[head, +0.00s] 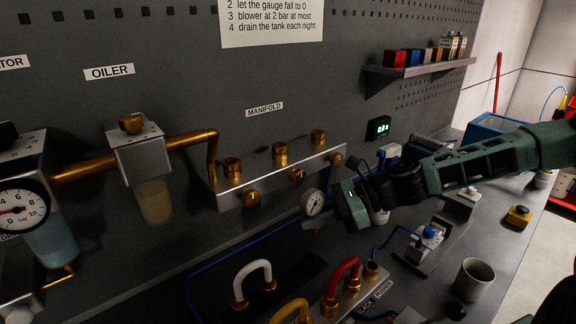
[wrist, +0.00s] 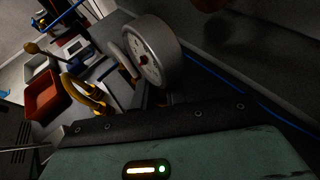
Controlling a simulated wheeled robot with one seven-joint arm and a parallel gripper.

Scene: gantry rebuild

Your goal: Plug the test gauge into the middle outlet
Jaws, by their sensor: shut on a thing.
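The manifold (head: 285,168) is a grey block on the back wall with brass fittings along its top and front. Its middle front outlet (head: 297,176) is a bare brass fitting. The test gauge (head: 313,202), small, round and white-faced, is at the tip of my gripper (head: 328,203), just below and right of that outlet and apart from it. My gripper is shut on the gauge. In the wrist view the gauge (wrist: 152,52) is large and tilted above my gripper's dark edge. The gauge's stem and the fingertips are mostly hidden.
A shelf (head: 420,67) is above my arm.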

